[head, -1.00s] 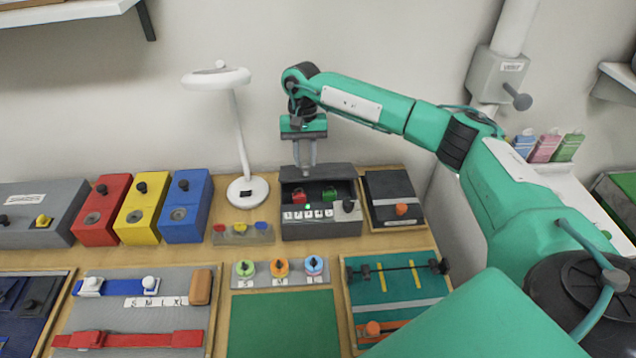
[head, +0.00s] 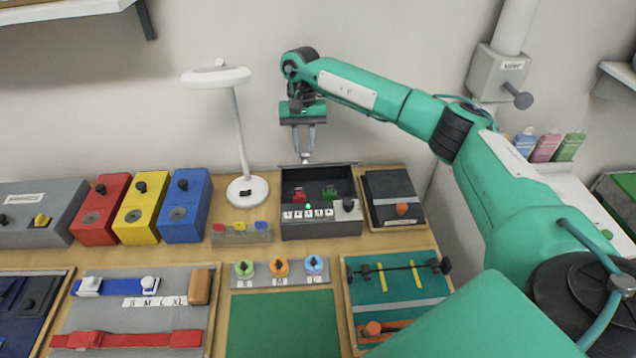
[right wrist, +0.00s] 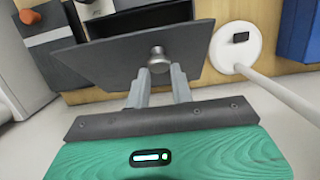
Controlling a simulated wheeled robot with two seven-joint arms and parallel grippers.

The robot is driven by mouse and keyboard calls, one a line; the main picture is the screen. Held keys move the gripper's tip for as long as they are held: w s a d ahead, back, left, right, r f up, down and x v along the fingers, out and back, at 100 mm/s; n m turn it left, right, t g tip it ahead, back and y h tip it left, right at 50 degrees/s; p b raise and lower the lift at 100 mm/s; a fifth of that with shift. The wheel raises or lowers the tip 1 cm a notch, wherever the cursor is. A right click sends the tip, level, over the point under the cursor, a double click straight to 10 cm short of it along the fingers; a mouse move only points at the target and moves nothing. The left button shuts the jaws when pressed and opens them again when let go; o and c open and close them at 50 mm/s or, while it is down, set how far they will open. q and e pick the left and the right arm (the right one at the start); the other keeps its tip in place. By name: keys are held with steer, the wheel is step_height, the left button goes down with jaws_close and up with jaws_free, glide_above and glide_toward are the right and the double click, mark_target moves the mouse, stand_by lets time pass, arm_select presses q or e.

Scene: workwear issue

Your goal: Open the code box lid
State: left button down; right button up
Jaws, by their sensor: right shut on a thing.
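The dark grey code box (head: 321,229) stands at the back of the table, with number tiles, a green light and a dark knob on its front. Its lid (head: 335,165) is raised, showing as a thin dark edge at the rear. A red piece (head: 302,195) and a green piece (head: 329,192) show inside. My right gripper (head: 306,158) is behind the raised lid, shut on the lid's metal knob (right wrist: 158,58). In the right wrist view the lid's dark outer face (right wrist: 192,46) is beyond the fingers. My left gripper is not in view.
A white lamp (head: 247,191) stands left of the box, near blue, yellow and red boxes. A dark panel with an orange knob (head: 402,209) lies to the right. The wall is close behind. A small rack with coloured pieces (head: 241,233) sits front left.

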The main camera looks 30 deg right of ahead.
steer(key=shift+w+d+r, duration=0.2)
steer(key=shift+w+r, duration=0.05)
steer(key=shift+w, duration=0.2)
steer(key=shift+w+d+r, duration=0.25)
steer(key=shift+w, duration=0.2)
steer(key=shift+c, duration=0.3)
steer(key=o, duration=0.9)
steer(key=shift+o, duration=0.3)
step_height(320, 180, up, 9)
steer(key=s+p, duration=0.2)
steer(key=p, duration=0.1)
steer(key=shift+a+p, duration=0.3)
steer(key=shift+a, duration=0.15)
steer(key=shift+w, duration=0.1)
